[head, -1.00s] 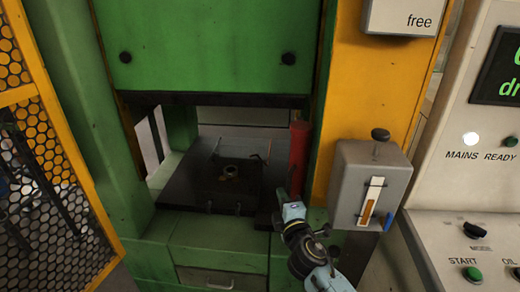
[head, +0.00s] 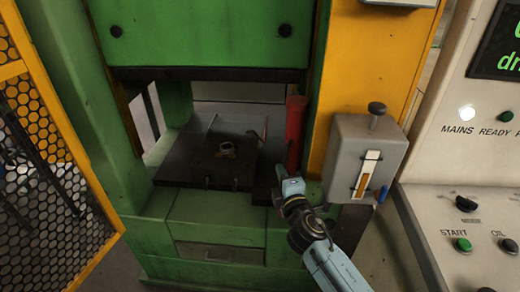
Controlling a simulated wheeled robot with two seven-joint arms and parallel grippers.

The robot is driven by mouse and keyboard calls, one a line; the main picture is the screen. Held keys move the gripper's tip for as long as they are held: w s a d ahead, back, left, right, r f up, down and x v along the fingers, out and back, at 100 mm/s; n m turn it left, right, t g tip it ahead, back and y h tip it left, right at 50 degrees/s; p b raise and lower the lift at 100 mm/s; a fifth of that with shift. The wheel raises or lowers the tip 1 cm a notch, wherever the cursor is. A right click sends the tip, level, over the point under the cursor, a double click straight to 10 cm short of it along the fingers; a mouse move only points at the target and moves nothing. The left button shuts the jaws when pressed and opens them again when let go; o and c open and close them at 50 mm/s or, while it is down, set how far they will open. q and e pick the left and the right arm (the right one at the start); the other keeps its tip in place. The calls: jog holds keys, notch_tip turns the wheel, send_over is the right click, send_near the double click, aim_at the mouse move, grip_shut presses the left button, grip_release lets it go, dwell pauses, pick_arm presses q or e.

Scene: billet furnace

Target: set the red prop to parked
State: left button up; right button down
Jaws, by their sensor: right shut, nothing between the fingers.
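The red prop (head: 296,130) is a red cylinder standing upright at the right side of the press opening, beside the orange column. Its lower end is partly hidden behind my right gripper (head: 272,160). My right gripper is small and dark in the picture, and the fingers look closed with nothing in them. It is in front of the prop's lower part and slightly left of it. I cannot tell whether it touches the prop. My left gripper is not in view.
The green press ram (head: 210,35) hangs above the dark bed plate (head: 190,165), which has a small ring (head: 227,150) on it. A grey lever box (head: 365,150) stands right of the prop. A control panel (head: 470,200) is at the far right, a yellow mesh guard (head: 45,150) at left.

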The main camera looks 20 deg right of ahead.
jog(key=s+a, duration=0.3)
jog(key=s, duration=0.6)
jog(key=shift+b, duration=0.3)
